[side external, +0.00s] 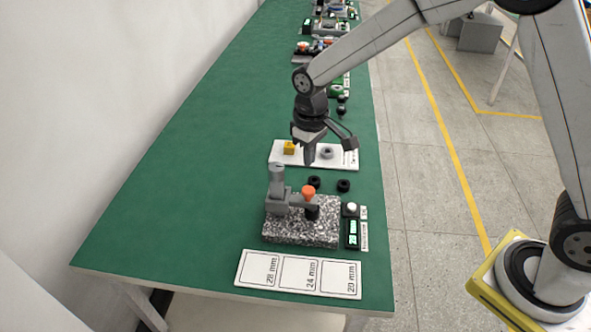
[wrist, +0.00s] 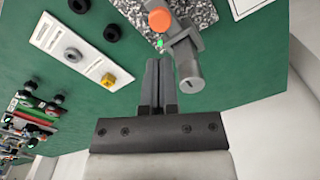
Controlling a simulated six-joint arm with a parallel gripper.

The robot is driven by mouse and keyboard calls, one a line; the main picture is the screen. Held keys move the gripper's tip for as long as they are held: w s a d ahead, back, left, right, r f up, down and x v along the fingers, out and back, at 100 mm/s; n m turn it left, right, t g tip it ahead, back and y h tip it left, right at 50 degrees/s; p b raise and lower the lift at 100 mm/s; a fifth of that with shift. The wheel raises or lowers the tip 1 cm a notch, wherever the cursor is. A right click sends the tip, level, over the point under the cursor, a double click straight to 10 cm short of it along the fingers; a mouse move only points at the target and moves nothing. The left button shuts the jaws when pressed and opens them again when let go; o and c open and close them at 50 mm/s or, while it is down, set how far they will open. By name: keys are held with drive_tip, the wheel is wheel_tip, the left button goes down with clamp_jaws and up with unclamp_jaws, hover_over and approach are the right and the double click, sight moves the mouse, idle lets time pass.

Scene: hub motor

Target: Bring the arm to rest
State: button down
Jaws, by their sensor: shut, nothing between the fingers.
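My gripper (side external: 309,157) hangs above the green table (side external: 190,180), fingers pointing down, shut and empty. In the side view it is in front of a white strip (side external: 350,160) and behind a grey device on a speckled stone block (side external: 300,233). In the wrist view the closed fingers (wrist: 158,65) show from above, apart from the grey device (wrist: 188,62) and its orange knob (wrist: 160,20). My arm reaches in from the right.
The white strip bears a yellow piece (side external: 289,147) and a grey ring (side external: 327,153). Two black rings (side external: 343,185) lie near the block. A card marked 28, 24 and 20 mm (side external: 298,274) lies in front. Similar stations line the table's far end. The table's left is clear.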

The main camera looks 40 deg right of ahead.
drive_tip(key=shift+r, duration=0.1)
idle(0.3)
drive_tip(key=s+d+m+t, duration=0.1)
drive_tip(key=s+d, duration=0.3)
drive_tip(key=s, duration=0.4)
drive_tip(key=s+d+m+t, duration=0.1)
drive_tip(key=s+d+m, duration=0.1)
drive_tip(key=s+d, duration=0.3)
drive_tip(key=s, duration=0.4)
drive_tip(key=shift+d+r+t, duration=0.15)
drive_tip(key=shift+r+t, duration=0.05)
drive_tip(key=shift+t, duration=0.1)
